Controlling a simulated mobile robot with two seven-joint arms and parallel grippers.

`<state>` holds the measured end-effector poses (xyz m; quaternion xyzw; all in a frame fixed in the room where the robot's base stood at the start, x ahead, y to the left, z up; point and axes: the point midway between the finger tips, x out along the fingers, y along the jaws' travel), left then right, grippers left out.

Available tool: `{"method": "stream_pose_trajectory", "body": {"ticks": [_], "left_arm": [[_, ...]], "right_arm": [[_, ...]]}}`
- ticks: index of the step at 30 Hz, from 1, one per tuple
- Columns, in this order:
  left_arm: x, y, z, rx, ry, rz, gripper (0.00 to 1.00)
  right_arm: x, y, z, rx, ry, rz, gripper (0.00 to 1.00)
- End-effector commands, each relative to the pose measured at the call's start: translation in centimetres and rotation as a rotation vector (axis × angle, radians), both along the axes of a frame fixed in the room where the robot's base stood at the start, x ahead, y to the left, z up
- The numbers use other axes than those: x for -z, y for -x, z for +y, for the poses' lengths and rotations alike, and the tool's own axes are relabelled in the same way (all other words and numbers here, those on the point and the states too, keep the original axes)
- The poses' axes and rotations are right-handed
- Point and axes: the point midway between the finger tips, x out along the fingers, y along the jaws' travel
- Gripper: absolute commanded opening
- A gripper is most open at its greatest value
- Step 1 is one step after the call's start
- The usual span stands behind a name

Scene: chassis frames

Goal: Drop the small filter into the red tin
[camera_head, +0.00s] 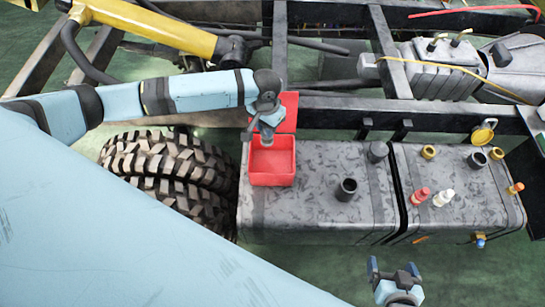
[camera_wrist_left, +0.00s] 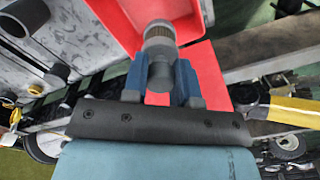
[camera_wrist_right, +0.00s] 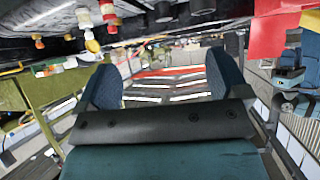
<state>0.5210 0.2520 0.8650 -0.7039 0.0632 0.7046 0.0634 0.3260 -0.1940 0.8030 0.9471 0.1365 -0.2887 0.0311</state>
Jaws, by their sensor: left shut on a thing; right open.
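The red tin (camera_head: 272,176) is an open square box with its lid raised at the back. It sits on the left end of the grey tank, and also shows in the left wrist view (camera_wrist_left: 112,22). My left gripper (camera_head: 264,128) is over the tin's opening. It is shut on the small filter (camera_head: 267,140), a grey cylinder with a ribbed end, which shows between the fingers in the left wrist view (camera_wrist_left: 159,36). The filter's ribbed end points toward the tin's inside. My right gripper (camera_head: 391,268) is open and empty, low in front of the tank.
The mottled grey tank (camera_head: 315,205) bears a dark cup-like cap (camera_head: 346,190). The tank to its right carries a red bottle (camera_head: 420,195), a white bottle (camera_head: 443,198) and several caps. Big tyres (camera_head: 165,160) stand left of the tin. Dark chassis rails (camera_head: 340,110) run behind.

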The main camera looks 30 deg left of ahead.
Motion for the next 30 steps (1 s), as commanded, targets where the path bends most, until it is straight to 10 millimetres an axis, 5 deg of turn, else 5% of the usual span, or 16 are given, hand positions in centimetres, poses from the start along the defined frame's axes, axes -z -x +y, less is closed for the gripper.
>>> {"method": "stream_pose_trajectory", "body": {"ticks": [6, 17, 18, 21, 30], "left_arm": [[2.5, -0.1, 0.0, 0.0, -0.001, -0.002, 0.03], [2.5, 0.0, 0.0, -0.001, 0.0, -0.001, 0.03], [2.5, 0.0, 0.0, -0.001, -0.001, -0.001, 0.31], [2.6, 0.0, 0.0, -0.001, -0.001, -0.001, 0.54], [2.5, 0.0, 0.0, -0.001, 0.0, -0.001, 0.56]], "right_arm": [[3.4, -0.1, 0.0, 0.006, -0.007, 0.014, 0.93], [2.5, -0.6, 0.2, 0.012, -0.02, 0.009, 0.93], [2.5, -0.6, 0.2, 0.012, -0.02, 0.009, 0.93], [2.6, -0.6, 0.2, 0.012, -0.02, 0.01, 0.93], [2.7, -0.5, 0.3, 0.011, -0.02, 0.012, 0.93]]}}
